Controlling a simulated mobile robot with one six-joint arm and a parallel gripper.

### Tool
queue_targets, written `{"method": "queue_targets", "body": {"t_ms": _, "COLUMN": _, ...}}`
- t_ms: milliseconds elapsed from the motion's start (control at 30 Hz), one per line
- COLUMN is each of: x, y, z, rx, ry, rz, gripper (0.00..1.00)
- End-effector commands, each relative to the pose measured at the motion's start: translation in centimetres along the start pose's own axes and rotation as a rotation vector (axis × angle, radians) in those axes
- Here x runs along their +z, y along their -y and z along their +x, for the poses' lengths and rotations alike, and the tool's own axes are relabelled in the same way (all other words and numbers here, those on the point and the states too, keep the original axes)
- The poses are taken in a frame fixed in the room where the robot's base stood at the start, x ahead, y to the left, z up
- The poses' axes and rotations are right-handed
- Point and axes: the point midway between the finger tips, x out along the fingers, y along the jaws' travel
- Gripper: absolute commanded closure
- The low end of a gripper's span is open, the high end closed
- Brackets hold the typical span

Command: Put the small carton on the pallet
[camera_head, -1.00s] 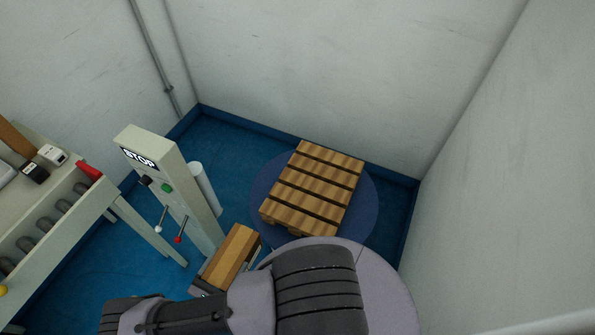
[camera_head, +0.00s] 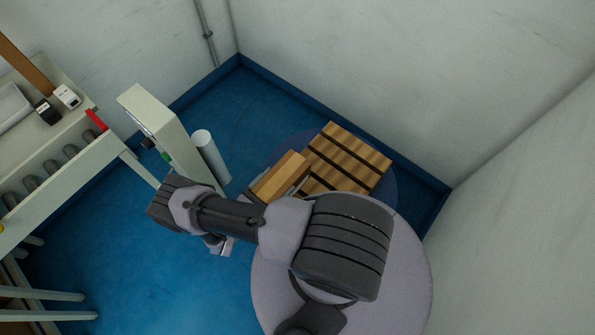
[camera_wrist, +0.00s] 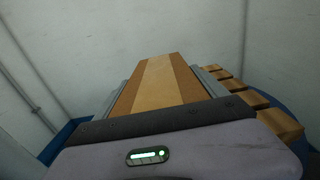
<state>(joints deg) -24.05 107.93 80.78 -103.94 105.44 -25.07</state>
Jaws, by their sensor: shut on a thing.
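The small carton (camera_head: 280,176) is brown with a lighter tape band along its top. My gripper (camera_wrist: 166,88) is shut on it, with a grey finger along each side in the wrist view, where the carton (camera_wrist: 158,82) fills the middle. In the head view my arm hides most of the gripper. The wooden pallet (camera_head: 346,158) lies on a round dark blue disc on the floor. The carton shows at the pallet's left edge in the head view; its height above the pallet cannot be told. The pallet (camera_wrist: 262,108) also shows to the right of the carton in the wrist view.
A grey control post (camera_head: 160,125) and a white cylinder (camera_head: 211,156) stand left of the carton. A roller table (camera_head: 60,150) is at the far left. Walls (camera_head: 400,80) close in behind and to the right of the pallet. Blue floor (camera_head: 262,100) is clear behind.

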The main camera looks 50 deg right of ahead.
Motion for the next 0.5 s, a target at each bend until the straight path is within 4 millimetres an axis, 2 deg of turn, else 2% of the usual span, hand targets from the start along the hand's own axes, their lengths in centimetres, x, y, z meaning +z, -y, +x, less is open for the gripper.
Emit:
{"method": "queue_targets", "body": {"t_ms": 100, "x": -0.5, "y": 0.4, "z": 3.7, "rx": -0.008, "ry": 0.001, "rz": 0.0, "gripper": 0.91}}
{"method": "queue_targets", "body": {"t_ms": 200, "x": -0.7, "y": 0.5, "z": 6.0, "rx": -0.006, "ry": 0.001, "rz": 0.0, "gripper": 0.91}}
{"method": "queue_targets", "body": {"t_ms": 433, "x": -0.8, "y": 0.5, "z": 8.4, "rx": -0.004, "ry": 0.001, "rz": 0.001, "gripper": 0.91}}
{"method": "queue_targets", "body": {"t_ms": 500, "x": -2.6, "y": 0.5, "z": 8.3, "rx": 0.0, "ry": 0.001, "rz": 0.001, "gripper": 0.91}}
